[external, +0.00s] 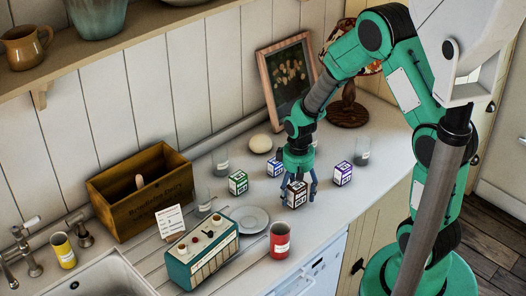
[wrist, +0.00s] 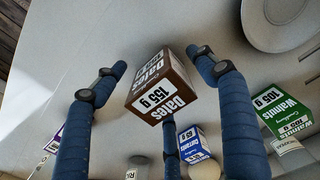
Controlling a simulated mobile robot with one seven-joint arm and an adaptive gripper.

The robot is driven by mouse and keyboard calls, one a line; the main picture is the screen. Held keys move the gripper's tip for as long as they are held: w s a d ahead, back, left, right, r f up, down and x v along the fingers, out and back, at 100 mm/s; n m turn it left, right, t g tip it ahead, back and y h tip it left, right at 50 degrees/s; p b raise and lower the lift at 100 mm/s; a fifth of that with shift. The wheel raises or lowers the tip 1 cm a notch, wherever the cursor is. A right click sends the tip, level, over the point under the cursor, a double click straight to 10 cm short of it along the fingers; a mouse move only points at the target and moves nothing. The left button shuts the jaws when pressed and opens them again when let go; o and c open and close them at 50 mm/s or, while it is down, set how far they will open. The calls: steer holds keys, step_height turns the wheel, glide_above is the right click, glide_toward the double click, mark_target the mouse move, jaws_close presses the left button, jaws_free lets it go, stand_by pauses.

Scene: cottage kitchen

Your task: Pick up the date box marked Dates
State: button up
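In the external view the date box (external: 295,194) is directly below my gripper (external: 298,184). My gripper's blue fingers (wrist: 165,95) are spread around the box, two at its sides and one behind it. Gaps show between the side fingers and the box, so the gripper is open. Part of the box is hidden by a finger in the external view.
A green Walnuts box (external: 238,183), a blue box (external: 275,166) and a purple box (external: 342,174) stand close around. A plate (external: 250,220), a red cup (external: 280,240) and clear glasses (external: 361,151) are nearby. A wooden crate (external: 125,205) stands left.

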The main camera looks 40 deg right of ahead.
mark_target(296, 184)
steer(key=c, duration=1.4)
steer(key=shift+r, duration=0.15)
steer(key=shift+r, duration=0.55)
steer(key=shift+c, duration=0.2)
step_height(296, 184, up, 2)
steer(key=shift+w+r, duration=0.1)
steer(key=shift+r, duration=0.1)
steer(key=s, duration=0.5)
steer(key=s+a, duration=0.1)
steer(key=s, duration=0.4)
steer(key=s+a+r+p, duration=0.1)
steer(key=s, duration=0.5)
steer(key=shift+a+r, duration=0.1)
steer(key=shift+a, duration=0.05)
